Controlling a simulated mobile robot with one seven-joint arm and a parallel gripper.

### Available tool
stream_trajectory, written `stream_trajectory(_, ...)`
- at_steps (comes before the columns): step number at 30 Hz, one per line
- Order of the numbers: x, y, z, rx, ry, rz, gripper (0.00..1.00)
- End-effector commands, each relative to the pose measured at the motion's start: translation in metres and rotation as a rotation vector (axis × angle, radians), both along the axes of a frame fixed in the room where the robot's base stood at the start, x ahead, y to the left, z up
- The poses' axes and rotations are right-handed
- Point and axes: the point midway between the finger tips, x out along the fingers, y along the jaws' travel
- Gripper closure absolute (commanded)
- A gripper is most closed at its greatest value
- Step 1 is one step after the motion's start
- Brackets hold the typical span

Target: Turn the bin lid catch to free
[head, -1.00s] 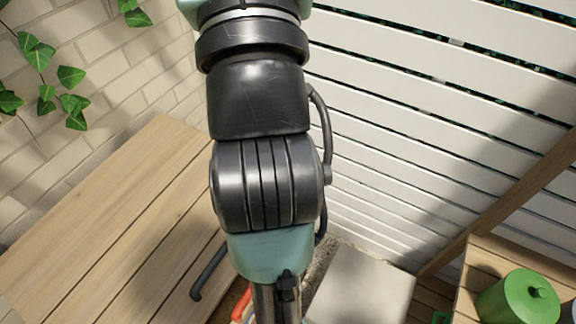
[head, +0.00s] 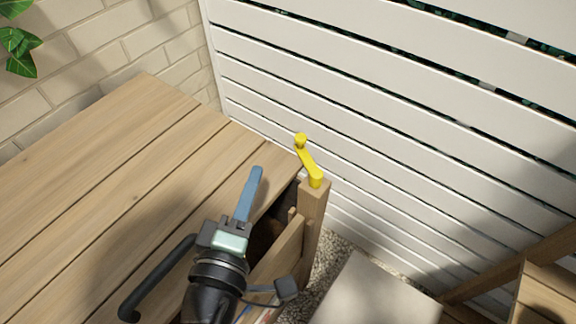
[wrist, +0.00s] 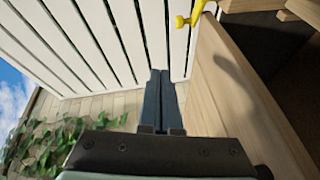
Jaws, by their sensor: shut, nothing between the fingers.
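The yellow catch (head: 309,163) sits on top of a wooden post at the right corner of the bin. Its arm points up and left in the head view, with a knob at its end. It also shows at the top edge of the wrist view (wrist: 191,18). The planked wooden bin lid (head: 130,150) lies to the left of the catch. My gripper (head: 257,172) is shut and empty, left of the catch and apart from it. Its two blue-grey fingers lie together in the wrist view (wrist: 160,75).
A black bar handle (head: 150,282) is at the lid's front, left of my gripper. A white slatted fence (head: 420,140) stands behind the catch and a brick wall (head: 110,65) behind the lid. A pale slab (head: 375,290) lies on the right. The bin's front post (head: 314,225) is close.

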Motion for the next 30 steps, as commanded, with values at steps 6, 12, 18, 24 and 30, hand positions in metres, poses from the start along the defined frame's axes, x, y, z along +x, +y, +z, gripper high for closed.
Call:
stream_trajectory(6, -0.010, 0.002, -0.034, -0.106, 0.057, 0.001, 1.00)
stream_trajectory(12, 0.018, -0.004, -0.035, -0.104, 0.052, 0.000, 1.00)
stream_trajectory(18, 0.059, -0.013, -0.039, -0.102, 0.052, 0.000, 1.00)
stream_trajectory(24, 0.090, -0.029, -0.044, -0.100, 0.055, -0.002, 1.00)
stream_trajectory(30, 0.102, -0.047, -0.048, -0.099, 0.054, 0.001, 1.00)
